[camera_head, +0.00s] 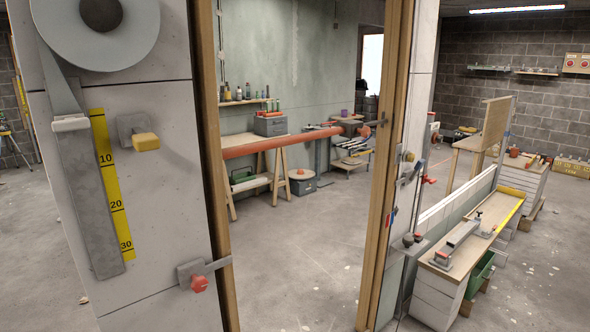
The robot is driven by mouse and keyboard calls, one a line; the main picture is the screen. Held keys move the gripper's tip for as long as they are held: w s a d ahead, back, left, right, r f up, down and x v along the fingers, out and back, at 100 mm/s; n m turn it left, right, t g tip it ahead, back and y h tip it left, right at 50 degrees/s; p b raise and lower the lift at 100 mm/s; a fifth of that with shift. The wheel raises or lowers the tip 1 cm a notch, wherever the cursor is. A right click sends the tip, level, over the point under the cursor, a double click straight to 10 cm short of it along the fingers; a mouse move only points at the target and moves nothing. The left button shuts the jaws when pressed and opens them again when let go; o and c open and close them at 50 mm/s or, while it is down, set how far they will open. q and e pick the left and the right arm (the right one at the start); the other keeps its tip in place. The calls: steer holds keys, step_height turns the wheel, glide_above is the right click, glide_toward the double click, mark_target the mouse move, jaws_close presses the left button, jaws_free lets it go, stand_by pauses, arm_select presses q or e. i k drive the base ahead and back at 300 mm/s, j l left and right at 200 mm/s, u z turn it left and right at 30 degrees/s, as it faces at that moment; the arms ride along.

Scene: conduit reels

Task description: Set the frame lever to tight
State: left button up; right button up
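Neither of my grippers is in view. No lever is clearly labelled "frame" or "tight", so I cannot tell which is the frame lever. A grey bracket with a yellow knob (146,141) is on the pale wall panel at left, beside a yellow scale (112,180) marked 10, 20, 30. Lower down, a grey plate with a red knob (199,284) has a short bar pointing right over the wooden door frame (208,160). A grey reel (140,45) with a hanging grey strip (90,210) is at upper left.
An orange-red tube (275,142) spans the opening at about bench height. Beyond it stands a wooden trestle bench (240,140). At right, a low workbench (455,255) carries clamps and a yellow strip. The concrete floor (300,240) between is largely clear.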

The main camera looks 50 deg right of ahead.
mark_target(419, 163)
steer(key=z, duration=2.5)
steer(key=i+l+u, duration=0.15)
steer(key=i+l, duration=0.85)
steer(key=i+l+u, duration=0.2)
steer(key=i+l, duration=0.95)
